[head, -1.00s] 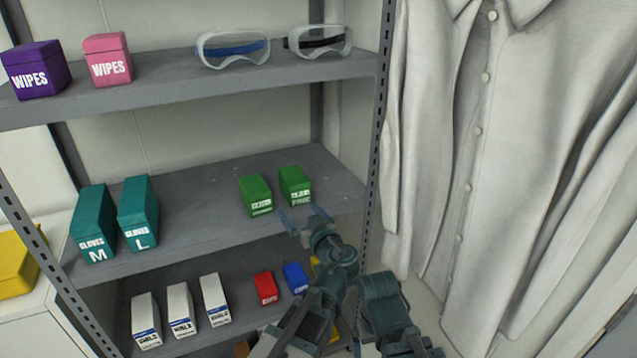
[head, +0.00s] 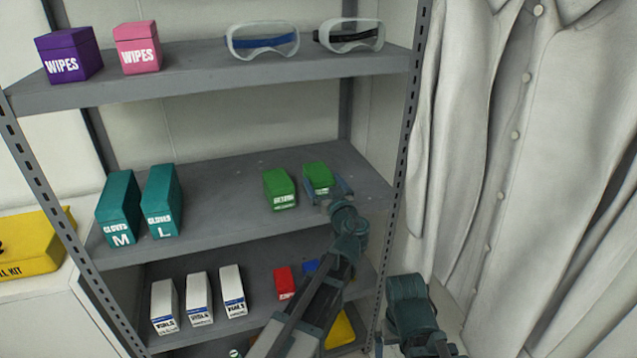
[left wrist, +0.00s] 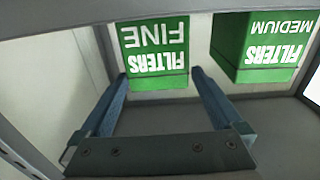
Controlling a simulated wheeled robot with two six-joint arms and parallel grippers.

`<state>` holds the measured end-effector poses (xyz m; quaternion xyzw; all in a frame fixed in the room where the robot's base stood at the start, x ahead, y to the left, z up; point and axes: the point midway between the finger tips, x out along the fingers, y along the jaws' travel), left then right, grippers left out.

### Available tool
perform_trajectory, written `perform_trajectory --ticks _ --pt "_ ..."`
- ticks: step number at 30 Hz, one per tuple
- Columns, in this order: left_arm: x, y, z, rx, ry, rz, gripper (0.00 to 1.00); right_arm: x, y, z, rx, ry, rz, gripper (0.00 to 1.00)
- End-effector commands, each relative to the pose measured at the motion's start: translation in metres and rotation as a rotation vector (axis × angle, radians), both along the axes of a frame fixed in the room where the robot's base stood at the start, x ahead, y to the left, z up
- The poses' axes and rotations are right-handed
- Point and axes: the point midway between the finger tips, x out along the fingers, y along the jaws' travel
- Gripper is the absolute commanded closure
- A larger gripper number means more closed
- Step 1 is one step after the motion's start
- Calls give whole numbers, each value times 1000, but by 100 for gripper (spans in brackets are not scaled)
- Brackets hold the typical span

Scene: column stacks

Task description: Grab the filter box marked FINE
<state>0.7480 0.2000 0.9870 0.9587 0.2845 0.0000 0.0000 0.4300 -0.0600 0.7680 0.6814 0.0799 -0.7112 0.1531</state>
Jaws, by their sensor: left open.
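The green filter box marked FINE (head: 317,175) stands at the right of the middle shelf. In the left wrist view the FINE box (left wrist: 155,52) appears upside down, between the two finger lines. My left gripper (head: 329,190) is open at the box's front, fingertips near its left and right sides and hiding part of its front. In the left wrist view the open left gripper (left wrist: 158,78) holds nothing. The similar green box marked MEDIUM (left wrist: 262,45) stands beside it, to its left in the head view (head: 280,188).
The middle shelf (head: 235,200) also holds two teal glove boxes (head: 140,205) at left. Goggles (head: 262,40) and wipes boxes (head: 68,55) stand above. White boxes (head: 198,298) and a red box (head: 284,283) stand below. A shelf post (head: 408,130) rises close on the right.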

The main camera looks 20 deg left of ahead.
Motion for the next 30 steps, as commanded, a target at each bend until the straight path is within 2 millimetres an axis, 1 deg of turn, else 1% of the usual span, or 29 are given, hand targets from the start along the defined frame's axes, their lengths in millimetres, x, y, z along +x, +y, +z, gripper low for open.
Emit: perform_trajectory --ticks 5,8,18,25,26,30 --pt "1 1 0 0 0 -1 0 0 0 0 0 0 0 0" --pt "6 3 -1 0 0 0 0 0 0 -1 0 0 0 0" --pt "44 26 -3 0 0 2 0 0 0 -3 0 0 0 0" --pt "45 28 -3 0 0 0 0 0 0 -3 0 0 0 0" --pt "45 28 -3 0 0 0 2 0 0 -3 0 0 0 0" --pt "45 28 -3 0 0 0 27 0 0 -3 0 0 0 0"
